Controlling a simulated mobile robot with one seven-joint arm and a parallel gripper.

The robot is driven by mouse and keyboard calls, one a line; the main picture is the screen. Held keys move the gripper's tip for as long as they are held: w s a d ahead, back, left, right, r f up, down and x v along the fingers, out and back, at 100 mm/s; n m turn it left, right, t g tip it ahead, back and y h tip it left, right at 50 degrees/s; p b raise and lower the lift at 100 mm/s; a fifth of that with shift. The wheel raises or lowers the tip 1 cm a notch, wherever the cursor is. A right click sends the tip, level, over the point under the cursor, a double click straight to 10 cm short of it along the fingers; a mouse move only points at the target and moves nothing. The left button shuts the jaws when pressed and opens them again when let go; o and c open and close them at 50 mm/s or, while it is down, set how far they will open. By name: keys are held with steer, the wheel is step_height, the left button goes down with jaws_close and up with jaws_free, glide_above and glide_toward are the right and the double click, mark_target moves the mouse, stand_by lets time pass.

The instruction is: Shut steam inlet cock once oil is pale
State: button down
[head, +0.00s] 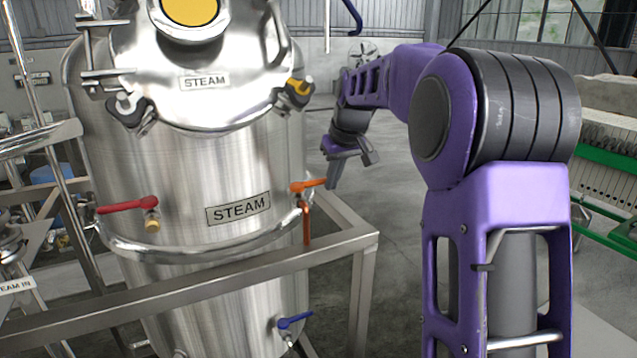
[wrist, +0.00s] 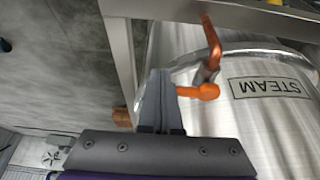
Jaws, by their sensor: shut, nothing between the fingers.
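A steel tank (head: 190,185) carries a STEAM plate (head: 238,209) on its side. A round sight glass (head: 190,10) on its lid shows deep yellow. Right of the plate is a cock with an orange lever (head: 309,185), lying nearly level, above a copper pipe (head: 306,224). My gripper (head: 333,184) is shut and empty at the lever's outer end. In the wrist view my gripper's fingers (wrist: 158,74) are together beside the orange lever (wrist: 199,91); I cannot tell whether they touch. The copper pipe (wrist: 211,38) shows there too.
A red-lever cock (head: 128,206) is left of the plate, and a blue-lever cock (head: 294,320) sits low on the tank. A steel frame rail (head: 200,285) runs around the front. A STEAM IN tag (head: 16,286) is at far left. Open floor lies right of the tank.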

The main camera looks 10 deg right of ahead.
step_height(320, 180, up, 7)
steer(key=p, duration=0.2)
steer(key=shift+f+p, duration=0.15)
steer(key=shift+p, duration=0.25)
stand_by(0.3)
